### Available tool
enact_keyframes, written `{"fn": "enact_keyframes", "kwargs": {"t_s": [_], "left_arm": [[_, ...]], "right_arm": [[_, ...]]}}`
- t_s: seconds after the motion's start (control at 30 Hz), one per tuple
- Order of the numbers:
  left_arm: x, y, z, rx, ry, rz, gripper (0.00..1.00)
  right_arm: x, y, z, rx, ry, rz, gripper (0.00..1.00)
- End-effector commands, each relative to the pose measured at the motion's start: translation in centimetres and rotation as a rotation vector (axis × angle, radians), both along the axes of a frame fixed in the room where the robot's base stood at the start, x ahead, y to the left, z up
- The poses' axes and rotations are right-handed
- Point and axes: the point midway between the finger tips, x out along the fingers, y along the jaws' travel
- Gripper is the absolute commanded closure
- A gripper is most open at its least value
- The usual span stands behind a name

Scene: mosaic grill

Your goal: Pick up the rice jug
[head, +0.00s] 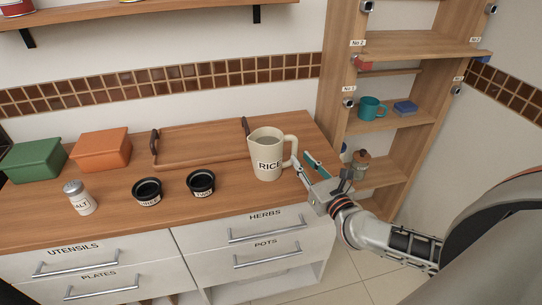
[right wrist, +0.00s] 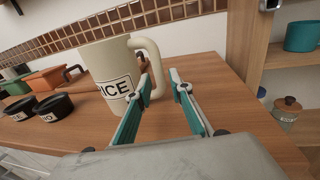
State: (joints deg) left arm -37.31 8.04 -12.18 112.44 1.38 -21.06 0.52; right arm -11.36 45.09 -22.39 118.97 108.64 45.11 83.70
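The rice jug (head: 265,158) is a cream jug with a handle on its right and a RICE label. It stands upright on the wooden counter near its right end. In the right wrist view the jug (right wrist: 108,66) is just ahead and left of the fingers, its handle beyond the fingertips. My right gripper (head: 302,163) is open and empty, beside the jug's handle. In the right wrist view its two teal-padded fingers (right wrist: 162,84) are spread apart, and whether the left one touches the jug is unclear. My left gripper is not in view.
Two black bowls (head: 147,190) (head: 201,183) and a salt shaker (head: 79,197) stand left of the jug. A wooden tray (head: 195,145), an orange box (head: 100,150) and a green box (head: 34,161) are behind. A shelf unit (head: 405,45) stands to the right.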

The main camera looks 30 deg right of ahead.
Motion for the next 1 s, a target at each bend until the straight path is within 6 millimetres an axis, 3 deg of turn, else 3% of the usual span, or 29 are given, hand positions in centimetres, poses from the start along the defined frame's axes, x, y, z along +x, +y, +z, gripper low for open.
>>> {"fn": "enact_keyframes", "kwargs": {"t_s": [0.4, 0.7, 0.73, 0.8, 1.0], "left_arm": [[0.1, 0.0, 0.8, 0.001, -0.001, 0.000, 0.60], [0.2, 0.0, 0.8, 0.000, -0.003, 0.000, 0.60], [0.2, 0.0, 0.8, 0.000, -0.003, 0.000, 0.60], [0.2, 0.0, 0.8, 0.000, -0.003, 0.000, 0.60], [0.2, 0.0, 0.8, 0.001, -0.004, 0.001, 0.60]], "right_arm": [[4.7, 0.0, 0.4, -0.002, -0.001, 0.000, 0.79], [5.1, 0.0, 0.3, -0.002, 0.000, 0.001, 0.79], [5.1, 0.0, 0.3, -0.002, 0.000, 0.001, 0.82], [5.1, 0.0, 0.3, -0.002, 0.000, 0.001, 1.00], [5.2, 0.0, 0.5, -0.001, -0.004, 0.001, 1.00]]}}
